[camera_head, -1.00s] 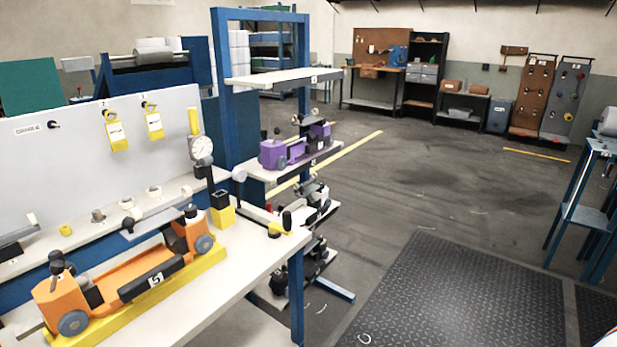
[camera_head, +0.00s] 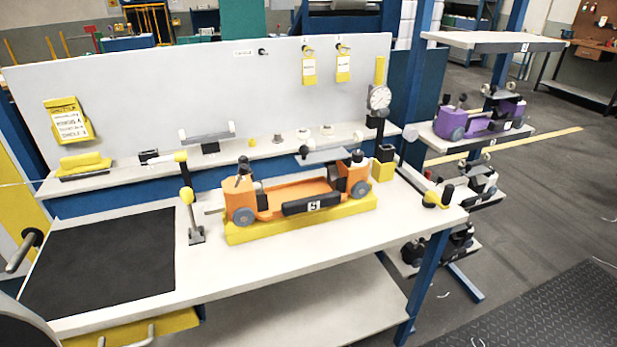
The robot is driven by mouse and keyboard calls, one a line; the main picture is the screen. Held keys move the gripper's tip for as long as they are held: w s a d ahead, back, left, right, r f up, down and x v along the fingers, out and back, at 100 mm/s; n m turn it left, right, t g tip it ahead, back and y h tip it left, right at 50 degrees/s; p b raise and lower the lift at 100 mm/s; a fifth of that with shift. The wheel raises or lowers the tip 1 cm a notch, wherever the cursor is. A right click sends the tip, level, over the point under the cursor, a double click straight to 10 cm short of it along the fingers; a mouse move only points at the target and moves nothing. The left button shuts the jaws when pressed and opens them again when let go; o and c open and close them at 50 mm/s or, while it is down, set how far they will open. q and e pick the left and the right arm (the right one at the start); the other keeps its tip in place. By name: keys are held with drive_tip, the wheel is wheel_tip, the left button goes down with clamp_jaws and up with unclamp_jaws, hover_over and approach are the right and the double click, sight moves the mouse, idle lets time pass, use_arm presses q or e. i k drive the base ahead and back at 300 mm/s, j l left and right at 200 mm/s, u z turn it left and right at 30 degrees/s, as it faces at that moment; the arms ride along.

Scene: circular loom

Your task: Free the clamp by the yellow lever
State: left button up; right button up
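A standing clamp-like post with a yellow knob (camera_head: 188,196) stands on the white workbench (camera_head: 250,265), between the black mat and the orange fixture. A yellow-ended arm reaches left from its top. The orange fixture (camera_head: 300,197) with grey wheels and a black label block rests on a yellow base (camera_head: 300,222). At the bench's right end is a small black piece with a yellow end (camera_head: 436,198). I cannot tell which yellow part is the named lever, or whether its clamp is closed. Neither of my grippers is in view.
A black mat (camera_head: 105,262) covers the bench's left part. A dial gauge (camera_head: 379,98) on a stand rises behind the fixture's right end. A white backboard (camera_head: 215,85) closes off the rear. A shelf rack with a purple fixture (camera_head: 485,120) stands right. Open floor lies beyond.

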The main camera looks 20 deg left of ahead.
sight(186, 194)
drive_tip(key=k+u, duration=0.1)
drive_tip(key=u, duration=1.25)
